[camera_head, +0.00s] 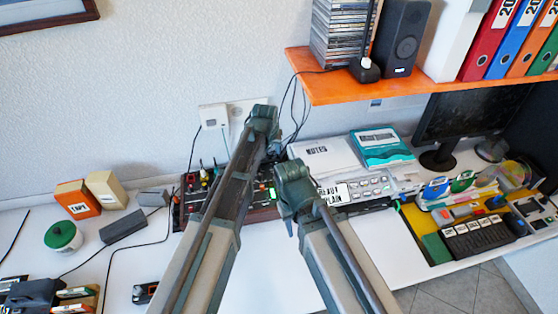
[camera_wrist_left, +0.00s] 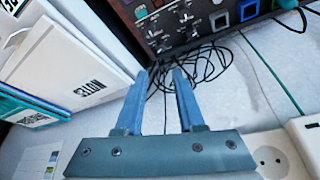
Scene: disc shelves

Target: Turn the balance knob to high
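A dark panel with several knobs and switches (camera_head: 187,205) stands on the desk, partly hidden behind my left arm in the head view. In the left wrist view the panel (camera_wrist_left: 215,38) lies along the top, upside down, with small silver knobs at its left. Its labels are too small to read, so I cannot tell which knob is balance. My left gripper (camera_wrist_left: 161,74) is open and empty, its two blue fingers apart, short of the panel. In the head view the left gripper (camera_head: 263,118) is over the panel's back. My right gripper (camera_head: 293,174) is right of the panel; its fingers cannot be made out.
A notes box (camera_head: 323,156) and a teal box (camera_head: 381,147) stand right of the panel. Loose black cables (camera_wrist_left: 208,62) lie behind the panel, near a wall socket (camera_wrist_left: 270,160). An orange shelf (camera_head: 420,87) hangs above right. White desk shows at front left.

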